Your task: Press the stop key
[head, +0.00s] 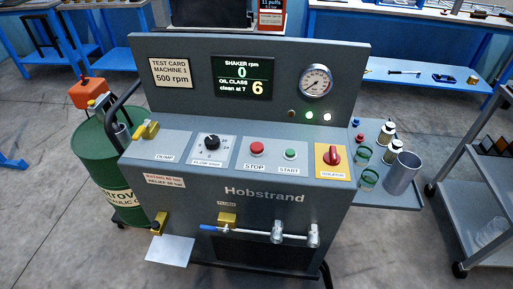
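The red STOP key (257,147) sits on the sloped control panel of the grey Hobstrand machine (262,193), above its STOP label. The green START key (290,154) is just to its right, and the black flow knob (211,142) is to its left. The display (243,78) reads shaker rpm 0 and oil class 6, with "clean at 7". Nothing covers the STOP key. Neither of my grippers shows in the head view.
A red isolator switch (332,155) on a yellow plate is at the panel's right. A yellow dump lever (146,130) is at its left. A side shelf (385,188) holds jars and a metal cup. A green drum (103,170) stands left.

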